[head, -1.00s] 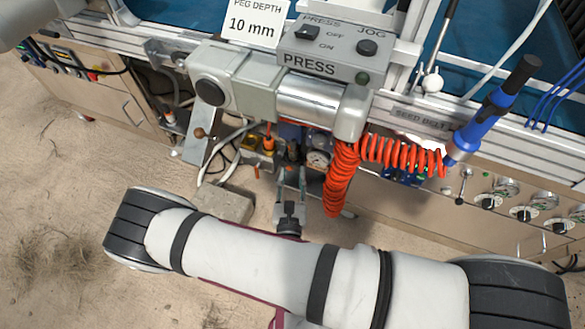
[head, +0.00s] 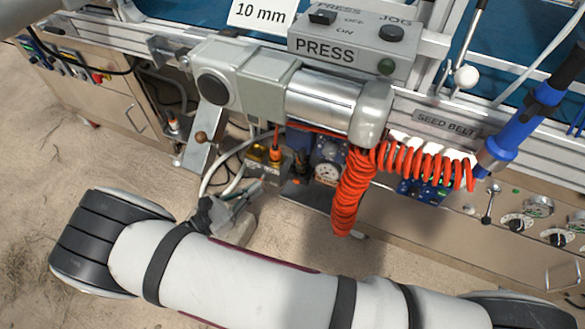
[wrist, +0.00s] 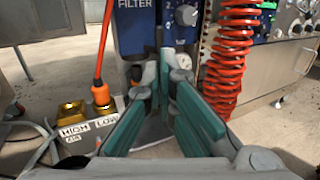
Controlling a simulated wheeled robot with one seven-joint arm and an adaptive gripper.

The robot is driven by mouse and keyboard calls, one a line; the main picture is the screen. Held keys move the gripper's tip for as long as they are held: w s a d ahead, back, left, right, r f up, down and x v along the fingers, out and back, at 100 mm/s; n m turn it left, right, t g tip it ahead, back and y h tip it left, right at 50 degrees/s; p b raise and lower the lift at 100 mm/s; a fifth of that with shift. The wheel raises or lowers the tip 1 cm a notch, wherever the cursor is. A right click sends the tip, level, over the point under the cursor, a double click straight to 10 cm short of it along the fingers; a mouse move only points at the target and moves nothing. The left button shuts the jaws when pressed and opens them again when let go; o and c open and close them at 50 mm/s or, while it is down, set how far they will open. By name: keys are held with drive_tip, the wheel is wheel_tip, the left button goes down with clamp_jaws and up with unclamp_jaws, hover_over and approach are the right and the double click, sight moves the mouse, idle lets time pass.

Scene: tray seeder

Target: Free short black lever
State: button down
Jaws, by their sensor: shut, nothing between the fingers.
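My gripper (head: 245,197) is low in front of the machine in the head view, left of the coiled red hose. In the wrist view, its teal-padded fingers (wrist: 164,80) converge, shut and empty, in front of the blue filter unit (wrist: 133,28). I cannot pick out the short black lever with certainty. A small dark part (wrist: 135,73) shows under the filter, partly behind the fingers.
Yellow fittings (wrist: 72,108) with HIGH and LOW labels sit left of the fingers; an orange plug (wrist: 100,93) stands at LOW. The coiled red hose (head: 350,195) hangs to the right. The grey PRESS cylinder (head: 320,98) juts out above. Sandy floor in front is mostly open.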

drive_tip(key=b, duration=0.4)
approach(302, 157)
drive_tip(key=x, duration=0.6)
drive_tip(key=shift+w+d+r, duration=0.1)
drive_tip(key=shift+w+d, duration=0.15)
drive_tip(key=shift+w, duration=0.1)
drive_tip(key=shift+p, duration=0.3)
